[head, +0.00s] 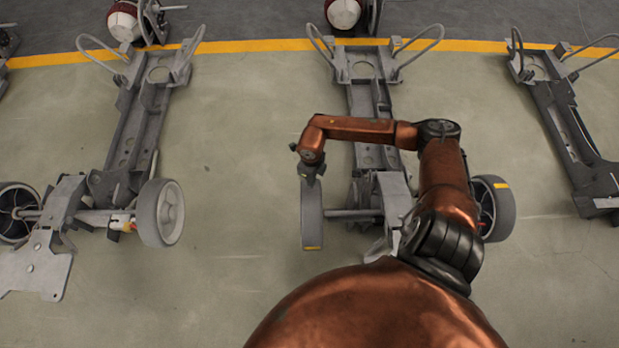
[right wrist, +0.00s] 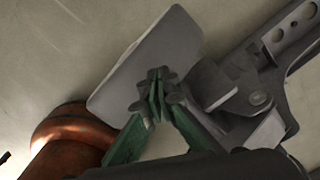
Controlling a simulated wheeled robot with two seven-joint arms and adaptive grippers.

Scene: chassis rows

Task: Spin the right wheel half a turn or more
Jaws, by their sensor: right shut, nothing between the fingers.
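The middle chassis (head: 363,101) has a wheel on each side of its near end. The wheel on the picture's right (head: 497,208) has a grey tyre, dark spokes and a yellow mark near its top; my right arm passes close beside it in the picture. The wheel on the picture's left (head: 312,216) shows its tread edge-on, with a yellow mark at the bottom. My right gripper (head: 309,173) is at the top of that left-hand wheel. In the right wrist view its green fingers (right wrist: 158,78) are shut and empty, over the grey tread (right wrist: 145,60). Contact is unclear. My left gripper is out of view.
Another chassis (head: 138,120) with wheels stands to the left, and one more (head: 566,120) to the right. A yellow floor line (head: 250,46) runs behind them. Open floor (head: 235,150) lies between the rows. Curved bars (head: 420,48) rise at the middle chassis's far end.

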